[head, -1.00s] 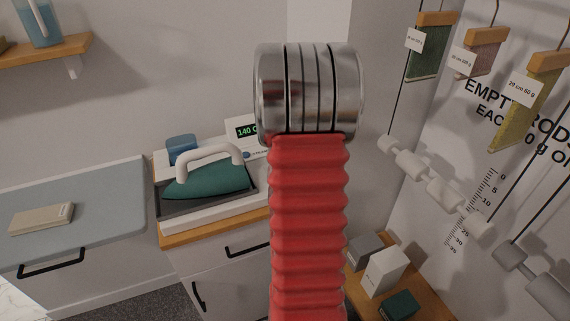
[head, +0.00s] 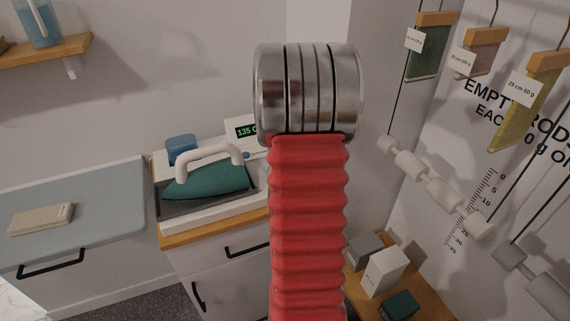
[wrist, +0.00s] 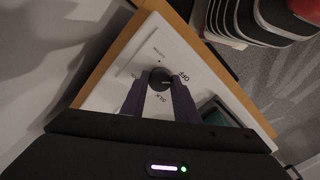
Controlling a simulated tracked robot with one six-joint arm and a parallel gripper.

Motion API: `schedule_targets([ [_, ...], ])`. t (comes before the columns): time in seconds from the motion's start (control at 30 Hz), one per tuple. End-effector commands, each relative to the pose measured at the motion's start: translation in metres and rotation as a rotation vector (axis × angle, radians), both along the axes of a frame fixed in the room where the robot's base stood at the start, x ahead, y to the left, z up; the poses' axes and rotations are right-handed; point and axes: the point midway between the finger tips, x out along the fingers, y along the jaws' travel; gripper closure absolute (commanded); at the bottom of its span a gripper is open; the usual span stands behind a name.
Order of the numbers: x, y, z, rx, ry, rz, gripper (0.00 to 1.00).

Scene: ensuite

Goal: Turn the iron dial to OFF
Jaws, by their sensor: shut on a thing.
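The iron dial (wrist: 160,79) is a round black knob on a white panel (wrist: 128,92) in the wrist view. My gripper (wrist: 159,89) is shut on it, with a dark finger on either side. The word OFF is printed at the right of the knob and other small labels stand around it; the knob's pointer is hard to make out. In the head view, the teal iron (head: 207,181) with a white handle sits in its station, and the green display (head: 245,132) reads about 135 C. There the dial and my gripper are hidden behind my arm.
A blue-grey ironing board (head: 90,205) with a beige block (head: 42,218) is at the left. A wooden shelf (head: 400,292) with boxes stands at the right. Cloth samples and weighted rods hang on the right wall.

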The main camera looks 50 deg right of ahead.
Motion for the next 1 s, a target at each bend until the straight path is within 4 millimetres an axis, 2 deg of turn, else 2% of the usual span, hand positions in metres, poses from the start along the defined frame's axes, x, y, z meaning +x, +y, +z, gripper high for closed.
schedule_targets([
  [0.2,0.0046,-0.0018,0.0033,-0.009,-0.012,0.073,0.95],
  [0.67,0.0048,-0.0016,0.0034,-0.009,-0.013,0.089,0.95],
  [0.7,0.0048,-0.0016,0.0034,-0.009,-0.013,0.089,0.71],
  [0.93,0.0027,-0.0007,0.0019,-0.004,-0.006,0.088,0.54],
  [1.0,0.0022,-0.0007,0.0015,-0.004,-0.005,0.088,0.54],
])
